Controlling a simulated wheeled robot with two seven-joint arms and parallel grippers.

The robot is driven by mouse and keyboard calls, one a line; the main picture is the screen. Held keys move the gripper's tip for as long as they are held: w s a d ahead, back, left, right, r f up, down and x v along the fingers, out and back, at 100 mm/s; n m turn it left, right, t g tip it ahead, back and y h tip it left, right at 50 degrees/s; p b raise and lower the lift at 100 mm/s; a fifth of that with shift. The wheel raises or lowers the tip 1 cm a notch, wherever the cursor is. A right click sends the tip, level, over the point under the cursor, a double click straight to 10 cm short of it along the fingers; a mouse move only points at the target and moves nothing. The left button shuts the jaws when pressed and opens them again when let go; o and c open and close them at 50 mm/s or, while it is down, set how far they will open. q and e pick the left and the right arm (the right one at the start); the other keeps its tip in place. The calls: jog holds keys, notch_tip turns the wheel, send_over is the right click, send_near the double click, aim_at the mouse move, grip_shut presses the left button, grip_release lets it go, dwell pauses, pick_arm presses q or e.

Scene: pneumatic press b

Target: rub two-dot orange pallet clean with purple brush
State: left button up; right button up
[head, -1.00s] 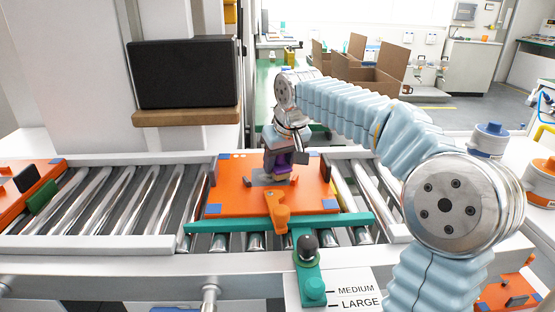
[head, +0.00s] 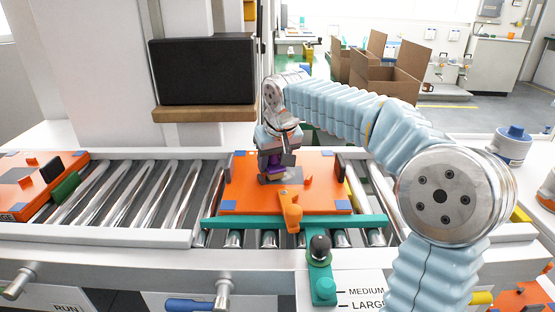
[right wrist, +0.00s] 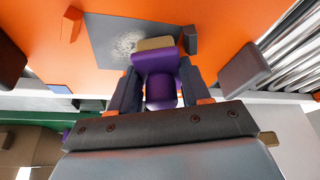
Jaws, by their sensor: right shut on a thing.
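An orange pallet (head: 325,170) with blue corner patches lies on the roller conveyor behind a teal bar. My right gripper (head: 277,168) is over its left half, shut on the purple brush (head: 272,160). In the right wrist view the purple brush (right wrist: 156,62) sits between the fingers, its pale bristle end at the pallet's grey plate (right wrist: 108,32). A whitish smudge (right wrist: 128,43) shows on that plate beside the bristles. Whether the bristles touch the plate is hard to tell. I cannot make out dots on this pallet. My left gripper is out of view.
The teal bar (head: 345,221) crosses the conveyor in front of the pallet, with an orange clamp (head: 290,208) above it. Another orange pallet (head: 35,185) stands at the far left. Bare rollers (head: 140,190) lie between. A black box on a wooden shelf (head: 205,114) overhangs behind.

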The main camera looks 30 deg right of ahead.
jog(key=shift+w+a, duration=0.1)
jog(key=shift+a, duration=0.15)
notch_tip(320, 180, up, 6)
jog(key=p, duration=0.4)
jog(key=shift+f+p, duration=0.1)
jog(key=shift+p, duration=0.2)
jog(key=shift+r, duration=1.6)
